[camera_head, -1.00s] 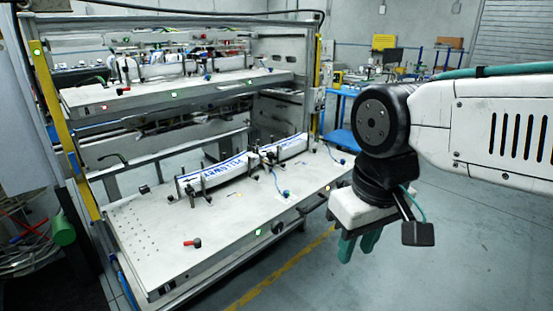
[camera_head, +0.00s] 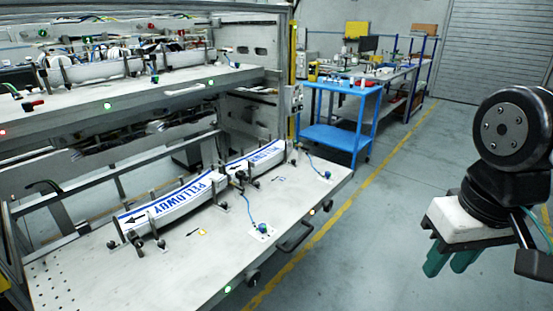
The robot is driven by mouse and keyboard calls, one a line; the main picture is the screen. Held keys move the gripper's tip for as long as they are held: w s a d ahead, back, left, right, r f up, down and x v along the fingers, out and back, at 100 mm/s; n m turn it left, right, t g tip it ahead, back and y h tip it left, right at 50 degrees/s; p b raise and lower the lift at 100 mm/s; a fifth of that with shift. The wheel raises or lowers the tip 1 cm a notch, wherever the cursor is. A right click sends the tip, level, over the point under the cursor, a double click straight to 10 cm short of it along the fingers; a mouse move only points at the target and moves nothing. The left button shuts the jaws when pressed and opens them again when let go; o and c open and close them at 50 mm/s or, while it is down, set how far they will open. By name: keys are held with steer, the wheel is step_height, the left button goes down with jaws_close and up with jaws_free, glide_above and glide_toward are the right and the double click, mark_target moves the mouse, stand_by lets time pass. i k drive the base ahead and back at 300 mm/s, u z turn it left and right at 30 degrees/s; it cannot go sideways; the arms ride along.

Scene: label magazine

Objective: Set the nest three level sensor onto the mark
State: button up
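My gripper (camera_head: 452,262) hangs at the right with two green fingers pointing down over the floor. A gap shows between the fingers and nothing is in it. It is well to the right of the workbench (camera_head: 95,280), apart from it. A small blue-topped sensor (camera_head: 262,230) with a blue cable sits on a pale pad near the bench's front edge. A similar blue-topped sensor (camera_head: 327,174) sits near the right end. A small yellow-edged mark (camera_head: 202,232) lies on the bench top left of the first sensor. I cannot tell which nest is number three.
Two label stacks, one reading PELLOWBY (camera_head: 180,200) and one behind it (camera_head: 256,158), stand between posts on the bench. An upper shelf (camera_head: 150,92) overhangs the back. A handle (camera_head: 296,236) juts from the front edge. A blue cart (camera_head: 338,135) stands behind; floor at right is clear.

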mark_target(238, 175)
steer(key=u, duration=0.05)
steer(key=i, duration=1.2)
steer(key=u, duration=0.7)
